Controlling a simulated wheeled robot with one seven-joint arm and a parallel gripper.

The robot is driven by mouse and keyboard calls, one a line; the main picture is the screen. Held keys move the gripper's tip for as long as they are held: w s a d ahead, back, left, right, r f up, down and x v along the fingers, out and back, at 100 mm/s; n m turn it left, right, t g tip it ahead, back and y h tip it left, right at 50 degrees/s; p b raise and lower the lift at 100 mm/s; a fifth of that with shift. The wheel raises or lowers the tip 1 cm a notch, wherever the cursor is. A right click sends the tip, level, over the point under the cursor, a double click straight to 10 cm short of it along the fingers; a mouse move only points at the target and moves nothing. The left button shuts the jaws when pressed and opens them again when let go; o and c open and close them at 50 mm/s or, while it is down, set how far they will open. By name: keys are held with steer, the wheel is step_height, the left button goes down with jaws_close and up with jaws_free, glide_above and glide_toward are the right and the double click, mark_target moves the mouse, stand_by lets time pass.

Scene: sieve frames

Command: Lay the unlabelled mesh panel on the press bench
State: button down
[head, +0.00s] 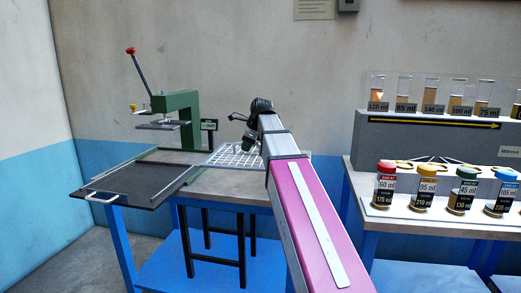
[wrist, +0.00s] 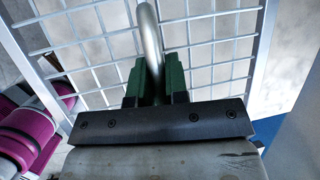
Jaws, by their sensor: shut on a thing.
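My gripper (wrist: 155,82) is shut on the grey metal handle (wrist: 149,30) of a wire mesh panel (wrist: 100,47). Its two green jaws stand on either side of the handle. In the head view my gripper (head: 250,140) is at the end of my arm, over the right part of the press bench (head: 228,183). There the mesh panel (head: 230,156) shows as a pale, roughly level grid at the back of the bench. I cannot tell whether it touches the bench top. I see no label on its visible part; my arm hides its right side.
A green press (head: 185,115) with a red-knobbed lever stands at the bench's back left. A dark tray (head: 140,178) with rails covers the bench's left part. A right-hand table holds a grey rack (head: 430,140) and several colour-capped jars (head: 425,190). The bench's front right is bare.

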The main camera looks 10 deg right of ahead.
mark_target(257, 148)
steer(key=w+d+f, duration=0.1)
steer(key=w, duration=0.1)
steer(key=w+d+f, duration=0.1)
steer(key=w+d, duration=0.1)
steer(key=w+d+f, duration=0.1)
steer(key=w+d, duration=0.1)
steer(key=shift+w+d+f, duration=0.1)
steer(key=shift+d+f, duration=0.15)
steer(key=shift+f, duration=0.05)
steer(key=shift+f, duration=0.15)
steer(key=shift+f, duration=2.65)
steer(key=c, duration=1.1)
jaws_free()
steer(key=shift+o, duration=0.2)
